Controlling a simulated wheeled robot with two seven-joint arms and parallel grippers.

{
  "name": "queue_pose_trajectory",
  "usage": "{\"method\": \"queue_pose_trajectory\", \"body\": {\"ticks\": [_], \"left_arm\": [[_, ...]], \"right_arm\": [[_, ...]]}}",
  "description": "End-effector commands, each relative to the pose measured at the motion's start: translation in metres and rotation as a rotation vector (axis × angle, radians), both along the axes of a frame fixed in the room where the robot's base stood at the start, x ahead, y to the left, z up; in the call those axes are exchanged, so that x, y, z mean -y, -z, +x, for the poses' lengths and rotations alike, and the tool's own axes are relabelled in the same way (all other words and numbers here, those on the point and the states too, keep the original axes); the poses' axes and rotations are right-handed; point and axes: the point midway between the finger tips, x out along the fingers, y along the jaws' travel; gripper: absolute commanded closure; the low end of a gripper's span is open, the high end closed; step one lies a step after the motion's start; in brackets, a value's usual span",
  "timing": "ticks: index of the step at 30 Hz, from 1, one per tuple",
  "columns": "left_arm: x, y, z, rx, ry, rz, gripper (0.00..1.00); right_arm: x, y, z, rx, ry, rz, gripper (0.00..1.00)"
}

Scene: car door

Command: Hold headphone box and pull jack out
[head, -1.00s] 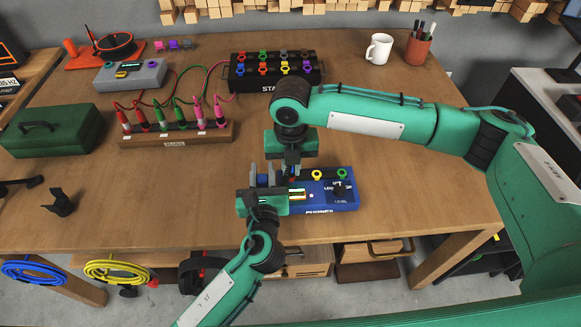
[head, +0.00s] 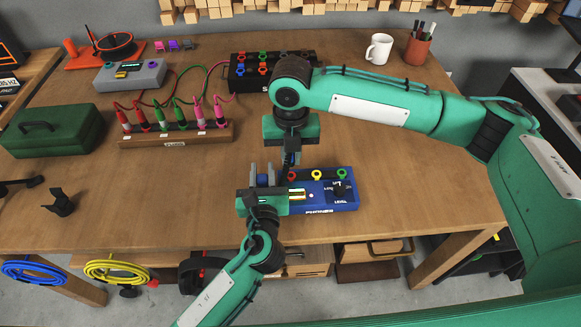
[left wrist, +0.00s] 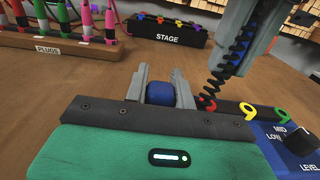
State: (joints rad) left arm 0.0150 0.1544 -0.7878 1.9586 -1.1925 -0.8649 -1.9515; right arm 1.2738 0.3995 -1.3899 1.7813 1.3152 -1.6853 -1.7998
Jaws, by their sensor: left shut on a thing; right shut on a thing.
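The blue headphone box (head: 325,205), marked PHONES, lies on the table with red, yellow and green rings along its back. My left gripper (head: 263,178) is at its left end, shut on a blue part of it, seen between the fingers in the left wrist view (left wrist: 185,95). My right gripper (head: 290,163) is above the box's back left corner, shut on a blue jack (left wrist: 238,48). A dark coiled cord (left wrist: 216,84) runs from the jack down to near the red ring (left wrist: 207,103). The cord's lower end is hard to make out.
The plug rack (head: 175,137) with several pink, red and green plugs stands behind left. The black STAGE box (head: 245,75) is partly hidden by my right arm. A green case (head: 50,130) is at left. The table right of the headphone box is clear.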

Motion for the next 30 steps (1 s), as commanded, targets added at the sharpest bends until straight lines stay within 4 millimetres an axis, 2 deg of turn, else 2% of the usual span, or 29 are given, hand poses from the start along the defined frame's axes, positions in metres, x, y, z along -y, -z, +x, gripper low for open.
{"method": "queue_pose_trajectory", "body": {"ticks": [12, 21, 22, 25, 30], "left_arm": [[0.0, 0.001, 0.0, -0.001, -0.001, 0.001, 1.0], [0.0, 0.001, 0.0, -0.001, -0.001, 0.001, 1.0], [0.0, 0.001, 0.0, -0.001, -0.001, 0.001, 0.71], [0.0, 0.0, 0.0, -0.001, -0.001, 0.001, 0.51], [0.0, 0.0, 0.0, 0.0, -0.001, 0.0, 0.49]], "right_arm": [[0.0, -0.017, 0.0, 0.0, 0.0, 0.0, 1.0], [0.0, -0.019, 0.0, 0.0, 0.0, -0.001, 1.0], [0.0, -0.018, 0.0, 0.0, 0.0, -0.001, 1.0], [0.0, -0.018, 0.0, 0.0, 0.0, -0.001, 1.0], [0.0, -0.018, 0.0, 0.0, 0.0, -0.001, 1.0]]}}
